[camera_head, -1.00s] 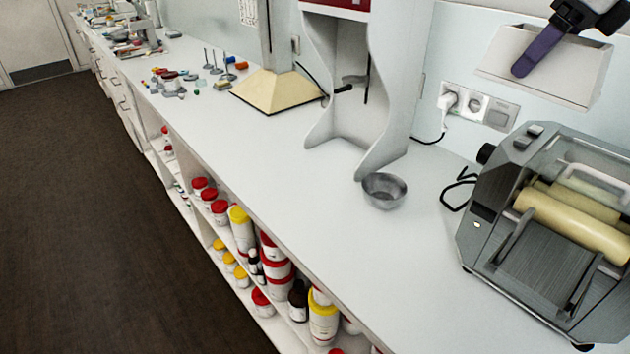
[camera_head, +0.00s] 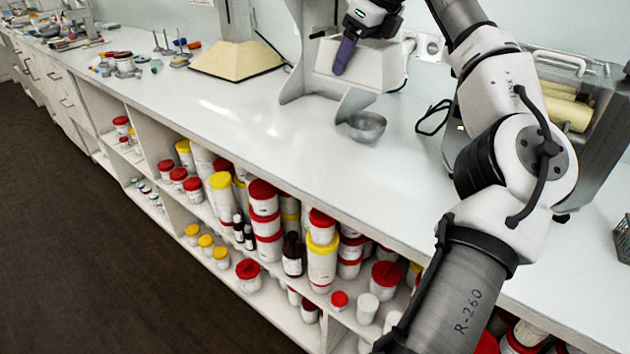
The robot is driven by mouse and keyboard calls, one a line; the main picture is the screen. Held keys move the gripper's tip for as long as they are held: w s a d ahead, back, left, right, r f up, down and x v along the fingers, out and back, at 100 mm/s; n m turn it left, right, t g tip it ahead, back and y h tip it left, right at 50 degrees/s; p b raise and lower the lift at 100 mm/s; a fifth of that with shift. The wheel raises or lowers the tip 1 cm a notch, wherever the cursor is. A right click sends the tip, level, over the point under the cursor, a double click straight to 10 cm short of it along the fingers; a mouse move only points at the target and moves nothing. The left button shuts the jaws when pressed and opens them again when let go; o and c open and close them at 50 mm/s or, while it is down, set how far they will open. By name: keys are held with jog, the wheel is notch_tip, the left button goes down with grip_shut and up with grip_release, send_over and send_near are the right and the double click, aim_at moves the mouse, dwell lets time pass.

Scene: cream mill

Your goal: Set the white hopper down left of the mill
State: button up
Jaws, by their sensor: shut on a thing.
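The white hopper (camera_head: 382,70) is a white box with sloping sides. My gripper (camera_head: 345,56) is shut on it, with one purple finger showing against its near face. The hopper is in front of the white stand, left of the mill, and seems to be above the bench; the gap under it is hard to tell. The grey metal mill (camera_head: 595,103) with cream rollers stands at the right, partly hidden behind my arm.
A metal bowl (camera_head: 365,127) stands on the white bench (camera_head: 240,110) just below the hopper in the picture. The white stand (camera_head: 300,60) is close on the left. A black cable lies between bowl and mill. Shelves below hold several jars.

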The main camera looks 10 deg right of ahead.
jog(key=shift+w+a+f, duration=0.1)
jog(key=shift+a+f, duration=0.45)
jog(key=shift+f, duration=0.1)
notch_tip(320, 180, down, 20)
jog(key=shift+r+b, duration=0.2)
jog(key=shift+b, duration=0.15)
jog(key=shift+f, duration=0.2)
jog(key=o, duration=1.1)
jog(key=shift+c, duration=0.2)
jog(key=v, duration=1.2)
jog(key=shift+r+b, duration=0.2)
jog(key=shift+b, duration=0.15)
